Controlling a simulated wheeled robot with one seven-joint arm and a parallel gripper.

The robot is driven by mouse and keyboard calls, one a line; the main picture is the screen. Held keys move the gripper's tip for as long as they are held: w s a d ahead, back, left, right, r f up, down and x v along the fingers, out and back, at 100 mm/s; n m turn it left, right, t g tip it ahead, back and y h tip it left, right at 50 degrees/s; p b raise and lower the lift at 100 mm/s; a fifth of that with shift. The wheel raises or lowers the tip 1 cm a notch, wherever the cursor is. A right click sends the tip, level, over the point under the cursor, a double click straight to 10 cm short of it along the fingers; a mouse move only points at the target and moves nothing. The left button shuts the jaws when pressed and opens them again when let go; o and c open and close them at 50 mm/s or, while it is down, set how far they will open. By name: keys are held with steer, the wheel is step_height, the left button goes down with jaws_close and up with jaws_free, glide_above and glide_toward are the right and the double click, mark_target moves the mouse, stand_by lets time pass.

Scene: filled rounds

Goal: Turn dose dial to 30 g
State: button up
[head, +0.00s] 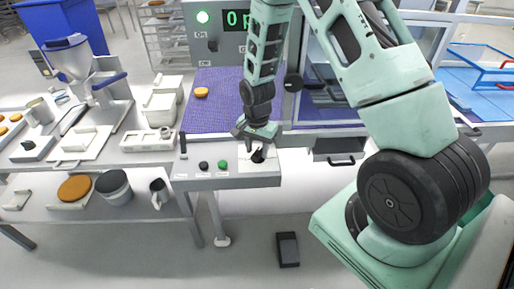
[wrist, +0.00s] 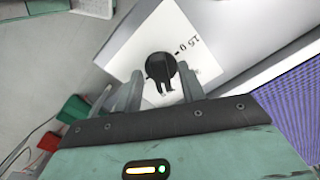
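The dose dial (wrist: 160,67) is a round black knob with a raised grip, on a white plate (wrist: 198,38) marked "15 g" with a short black tick beside the knob. In the head view the dial (head: 258,156) sits at the right end of the grey control panel, partly hidden by my gripper. My gripper (head: 254,146) is above it, pointing down. In the wrist view my gripper (wrist: 160,88) is open, one finger on either side of the knob's grip, with gaps visible. Other marks on the plate are not readable.
A purple mat (head: 215,110) with one orange round lies behind the panel. A black pedal (head: 287,249) is on the floor.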

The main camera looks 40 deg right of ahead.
steer(key=shift+f, duration=0.35)
jaws_close()
steer(key=n+b, duration=0.1)
steer(key=n, duration=0.4)
steer(key=shift+s+d+n, duration=0.1)
steer(key=shift+s+n, duration=0.05)
steer(key=shift+n, duration=0.15)
steer(key=n, duration=0.6)
steer(key=shift+d+b, duration=0.2)
steer(key=shift+b, duration=0.1)
stand_by(0.4)
